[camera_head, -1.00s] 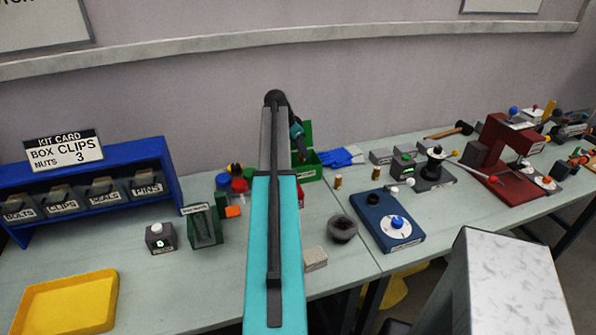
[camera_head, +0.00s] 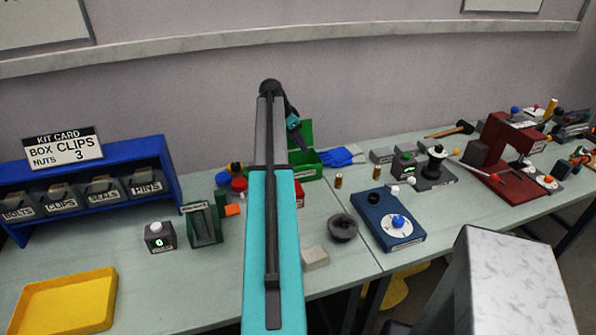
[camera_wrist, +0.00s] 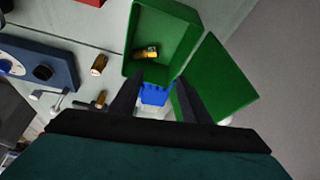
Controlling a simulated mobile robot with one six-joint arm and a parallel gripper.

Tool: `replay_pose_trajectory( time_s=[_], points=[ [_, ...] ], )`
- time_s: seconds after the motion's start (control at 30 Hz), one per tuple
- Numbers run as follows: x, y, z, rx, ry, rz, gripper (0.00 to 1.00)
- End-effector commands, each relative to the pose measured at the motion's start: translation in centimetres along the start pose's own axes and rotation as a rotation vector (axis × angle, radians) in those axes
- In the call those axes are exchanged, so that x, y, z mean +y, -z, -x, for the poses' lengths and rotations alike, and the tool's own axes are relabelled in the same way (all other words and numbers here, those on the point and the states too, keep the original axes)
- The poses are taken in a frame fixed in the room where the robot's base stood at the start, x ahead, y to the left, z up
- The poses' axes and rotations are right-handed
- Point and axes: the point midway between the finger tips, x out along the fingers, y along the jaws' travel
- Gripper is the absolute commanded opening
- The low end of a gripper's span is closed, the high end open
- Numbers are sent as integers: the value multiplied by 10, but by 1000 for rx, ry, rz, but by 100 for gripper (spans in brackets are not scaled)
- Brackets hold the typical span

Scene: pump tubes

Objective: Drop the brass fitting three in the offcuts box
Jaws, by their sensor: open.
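A green box (camera_head: 312,174) with its lid (camera_head: 306,132) standing open is at the back of the bench. I take it as the offcuts box; no label on it is readable. In the wrist view, a brass fitting (camera_wrist: 146,53) lies on its side inside the box (camera_wrist: 186,40). Two more brass fittings stand on the bench, one nearer the box (camera_head: 338,181) and one farther right (camera_head: 376,173). I cannot tell which is number three. My gripper (camera_wrist: 158,82) is open and empty, over the box's edge near the lid. My arm hides part of the box in the head view.
Blue gloves (camera_head: 342,156) lie behind the fittings. A blue pump plate (camera_head: 378,226), a dark round bowl (camera_head: 342,228) and a pale block (camera_head: 315,257) stand in front. A red press (camera_head: 505,165) is to the right, a yellow tray (camera_head: 62,305) at the left.

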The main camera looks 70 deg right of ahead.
Motion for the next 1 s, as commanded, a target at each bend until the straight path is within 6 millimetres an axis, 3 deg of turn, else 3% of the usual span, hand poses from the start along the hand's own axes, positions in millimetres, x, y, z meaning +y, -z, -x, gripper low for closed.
replay_pose_trajectory(
  time_s=[0.6, 1.0],
  points=[
    [0, 0, 80, 1, 1, -1, 43],
    [1, 1, 102, 0, -1, 0, 43]
  ],
)
